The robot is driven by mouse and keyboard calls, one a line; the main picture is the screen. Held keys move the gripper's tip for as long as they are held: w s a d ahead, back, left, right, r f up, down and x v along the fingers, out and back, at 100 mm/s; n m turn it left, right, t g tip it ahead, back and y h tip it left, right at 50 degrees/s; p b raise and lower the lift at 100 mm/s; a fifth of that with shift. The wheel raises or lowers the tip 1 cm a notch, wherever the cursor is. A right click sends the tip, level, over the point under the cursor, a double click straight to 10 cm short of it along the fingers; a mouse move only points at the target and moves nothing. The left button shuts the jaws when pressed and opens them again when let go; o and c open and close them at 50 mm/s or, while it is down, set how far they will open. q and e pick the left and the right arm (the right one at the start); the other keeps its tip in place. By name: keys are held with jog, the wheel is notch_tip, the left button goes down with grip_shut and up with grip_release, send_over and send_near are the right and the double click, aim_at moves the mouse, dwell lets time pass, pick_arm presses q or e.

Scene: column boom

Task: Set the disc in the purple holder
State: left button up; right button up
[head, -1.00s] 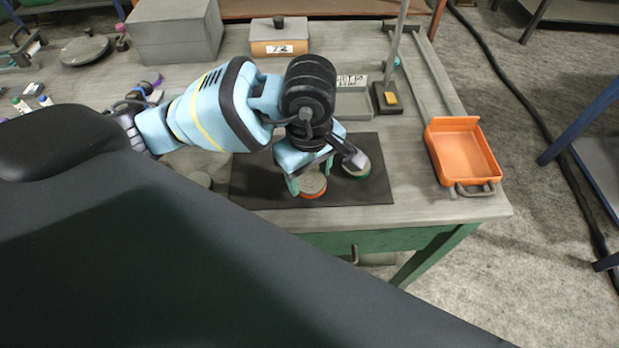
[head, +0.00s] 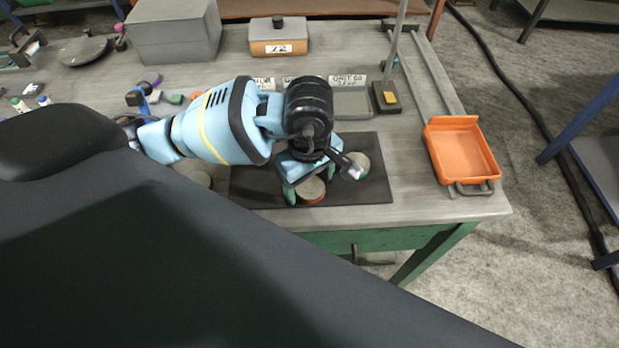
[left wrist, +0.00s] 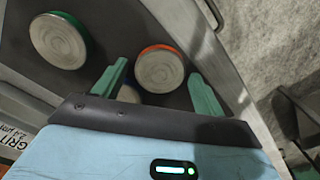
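A wooden-faced disc with an orange rim (head: 311,190) lies on the dark mat (head: 375,190); it also shows in the left wrist view (left wrist: 160,69). My left gripper (head: 310,186) is open, pointing down, with its green fingers on either side of this disc. In the left wrist view narrow gaps show beside it. A green-rimmed disc (head: 358,165) lies to the right on the mat. A third round piece with a bluish edge (left wrist: 128,94) is mostly hidden by my left finger. A small purple thing (head: 157,80) shows at the back left; I cannot tell if it is the holder.
An orange tray (head: 462,155) stands at the table's right edge. Behind the mat are labelled grey trays (head: 352,103) and a stand with a thin post (head: 387,97). A grey box (head: 174,32) and an orange-grey box (head: 278,38) stand farther back.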

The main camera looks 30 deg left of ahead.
aim_at(310, 186)
jog(key=shift+w+r, duration=0.1)
jog(key=shift+w, duration=0.15)
pick_arm(q)
jog(key=shift+r, duration=0.45)
notch_tip(310, 186, up, 11)
jog(key=shift+f+p, duration=0.1)
jog(key=shift+p, duration=0.4)
jog(key=shift+o, duration=0.5)
jog(key=shift+r, duration=0.35)
pick_arm(e)
jog(key=shift+w+r, duration=0.2)
jog(key=shift+r, duration=0.35)
